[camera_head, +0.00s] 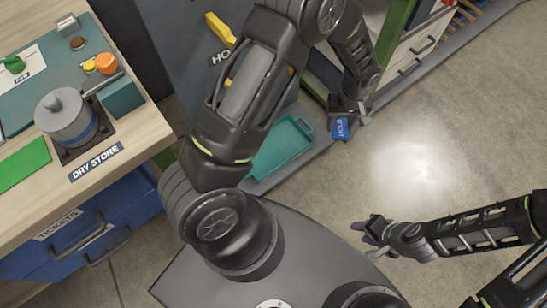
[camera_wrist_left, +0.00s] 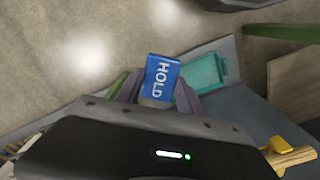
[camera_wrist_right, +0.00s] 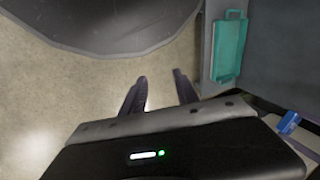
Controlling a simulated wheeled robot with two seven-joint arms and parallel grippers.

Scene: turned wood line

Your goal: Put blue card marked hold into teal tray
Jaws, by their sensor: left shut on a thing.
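The blue card marked HOLD (camera_head: 341,130) is held in my left gripper (camera_head: 350,112), above the floor at the edge of the grey base. The card (camera_wrist_left: 161,72) stands up between the fingers in the left wrist view, its label readable. The teal tray (camera_head: 284,147) lies on the grey base to the left of the card, partly hidden by my left arm. It shows beyond the card in the left wrist view (camera_wrist_left: 208,70) and at upper right in the right wrist view (camera_wrist_right: 229,48). My right gripper (camera_head: 360,230) is open and empty over the floor, lower right.
A wooden worktop (camera_head: 140,104) at left carries a grey pot (camera_head: 66,115) and a green mat (camera_head: 22,165). Blue drawers (camera_head: 95,230) sit below it. A yellow handle (camera_head: 220,30) is on the panel behind my left arm. The floor at right is clear.

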